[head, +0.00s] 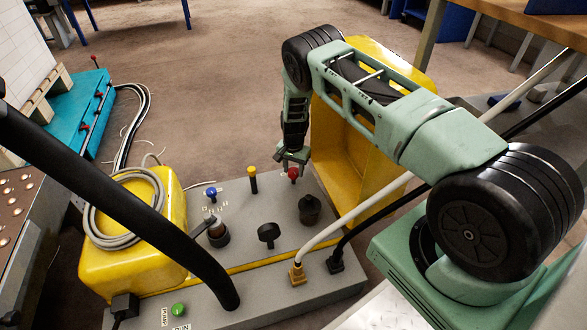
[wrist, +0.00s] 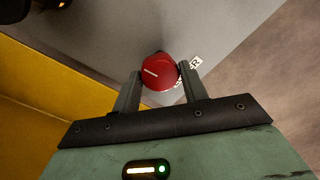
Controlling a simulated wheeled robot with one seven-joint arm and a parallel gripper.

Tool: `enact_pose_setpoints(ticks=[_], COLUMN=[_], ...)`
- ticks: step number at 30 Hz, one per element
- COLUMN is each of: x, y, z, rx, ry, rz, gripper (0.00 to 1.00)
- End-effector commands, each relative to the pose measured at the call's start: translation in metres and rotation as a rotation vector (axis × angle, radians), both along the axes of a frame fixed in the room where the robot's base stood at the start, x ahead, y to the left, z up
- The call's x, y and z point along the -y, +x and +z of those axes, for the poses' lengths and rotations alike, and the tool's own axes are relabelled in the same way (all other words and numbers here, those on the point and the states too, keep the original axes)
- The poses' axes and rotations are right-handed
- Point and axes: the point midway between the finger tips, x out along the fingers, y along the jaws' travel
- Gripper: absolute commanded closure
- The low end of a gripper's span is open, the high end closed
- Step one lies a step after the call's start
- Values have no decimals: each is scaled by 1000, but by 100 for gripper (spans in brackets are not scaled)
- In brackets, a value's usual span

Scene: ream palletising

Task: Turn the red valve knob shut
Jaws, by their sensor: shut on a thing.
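The red valve knob (wrist: 160,73) is round with a white line on its face. It sits on the grey panel, and the white line points to the left and slightly up in the wrist view. My gripper (wrist: 161,78) has one finger on each side of the knob and is shut on it. In the head view the red knob (head: 293,174) shows at the far right of the grey console (head: 240,200), with my gripper (head: 291,160) at it. The fingers partly hide the knob there.
A blue knob (head: 211,193), a yellow knob (head: 252,172) and black knobs (head: 268,234) stand on the console. A white cable (head: 360,221) and black cables rise from the console's front. Open floor lies beyond.

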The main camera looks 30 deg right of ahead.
Motion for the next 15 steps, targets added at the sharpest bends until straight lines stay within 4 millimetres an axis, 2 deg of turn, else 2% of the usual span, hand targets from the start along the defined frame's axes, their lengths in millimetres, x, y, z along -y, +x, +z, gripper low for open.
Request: enact_pose_setpoints(ticks=[15], x=[0], y=[0], z=[0], rx=[-1], ry=[0], rz=[-92], gripper=[80])
